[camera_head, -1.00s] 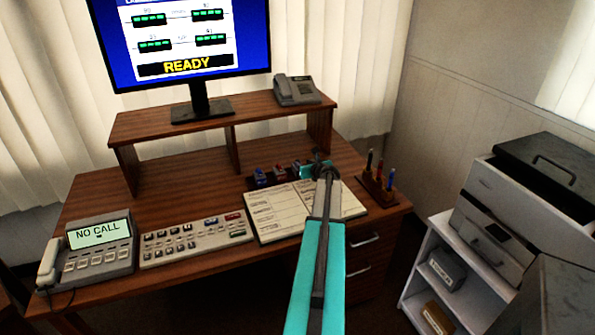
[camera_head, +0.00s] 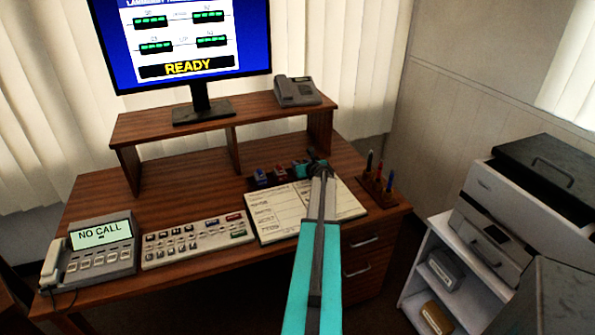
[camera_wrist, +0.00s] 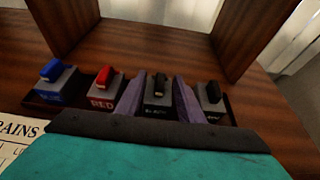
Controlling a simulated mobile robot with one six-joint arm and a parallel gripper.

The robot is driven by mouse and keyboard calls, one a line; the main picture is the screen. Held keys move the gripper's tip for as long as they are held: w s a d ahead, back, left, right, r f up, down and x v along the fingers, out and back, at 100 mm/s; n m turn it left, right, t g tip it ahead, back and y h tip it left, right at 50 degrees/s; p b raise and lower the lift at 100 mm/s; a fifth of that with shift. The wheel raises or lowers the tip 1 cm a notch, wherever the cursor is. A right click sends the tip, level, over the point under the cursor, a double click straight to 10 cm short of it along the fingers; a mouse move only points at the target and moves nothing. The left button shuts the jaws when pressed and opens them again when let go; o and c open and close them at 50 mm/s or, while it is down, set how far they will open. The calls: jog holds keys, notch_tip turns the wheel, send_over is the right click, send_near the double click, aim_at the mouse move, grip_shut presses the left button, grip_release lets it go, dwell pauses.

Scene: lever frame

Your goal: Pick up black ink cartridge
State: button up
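The black ink cartridge (camera_wrist: 158,93), a small grey block with a black top and a dark label, stands in the row on the dark tray (camera_wrist: 45,103). My gripper (camera_wrist: 160,84) has one finger on each side of it in the wrist view. The fingers are apart, and I cannot tell whether they touch the block. In the head view my gripper (camera_head: 314,160) is over the right end of the row and hides the black cartridge there.
The blue cartridge (camera_wrist: 55,82) and red cartridge (camera_wrist: 104,86) stand left of the black one; another dark-topped cartridge (camera_wrist: 212,97) stands close to its right. The raised shelf (camera_head: 225,120) is behind.

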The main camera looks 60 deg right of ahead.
jog(key=shift+w+d+f, duration=0.15)
jog(key=shift+w+d, duration=0.05)
jog(key=shift+w, duration=0.05)
dwell(0.4)
grip_shut()
